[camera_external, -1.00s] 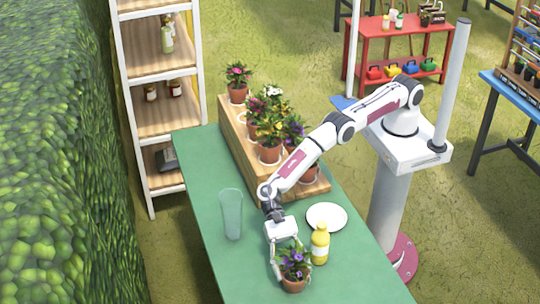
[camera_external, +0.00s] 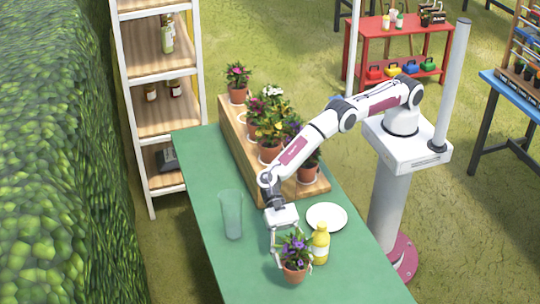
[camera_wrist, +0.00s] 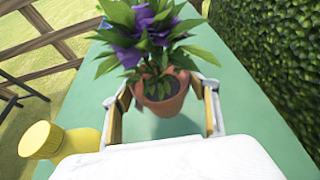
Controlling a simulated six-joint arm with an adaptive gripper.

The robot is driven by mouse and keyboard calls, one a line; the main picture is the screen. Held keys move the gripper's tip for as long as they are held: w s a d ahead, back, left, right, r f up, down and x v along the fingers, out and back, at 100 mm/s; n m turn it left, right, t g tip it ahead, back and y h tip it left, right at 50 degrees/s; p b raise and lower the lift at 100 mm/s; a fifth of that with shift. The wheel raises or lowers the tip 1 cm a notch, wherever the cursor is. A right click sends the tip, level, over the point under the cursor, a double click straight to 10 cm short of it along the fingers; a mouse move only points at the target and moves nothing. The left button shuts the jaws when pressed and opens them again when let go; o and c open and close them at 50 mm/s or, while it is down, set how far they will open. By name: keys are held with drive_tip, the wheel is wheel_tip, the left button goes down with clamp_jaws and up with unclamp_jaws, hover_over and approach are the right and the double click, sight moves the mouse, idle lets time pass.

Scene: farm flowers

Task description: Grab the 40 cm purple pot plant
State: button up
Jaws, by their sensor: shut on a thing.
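The purple pot plant (camera_external: 295,256) has purple flowers, green leaves and a terracotta pot. My gripper (camera_external: 290,262) is shut on the pot, with a finger on each side. In the wrist view the pot (camera_wrist: 163,98) sits between the two fingers of my gripper (camera_wrist: 165,115), upright or nearly so. In the external view the pot appears slightly above the green table (camera_external: 215,170). The far finger is partly hidden by the plant.
A yellow bottle (camera_external: 320,244) stands close to the right of the plant. A white plate (camera_external: 327,215) lies behind it, and a clear glass vase (camera_external: 231,214) stands to the left. A stepped wooden stand (camera_external: 237,140) with several potted flowers is farther back.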

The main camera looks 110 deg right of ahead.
sight(293, 262)
drive_tip(key=shift+r, duration=2.25)
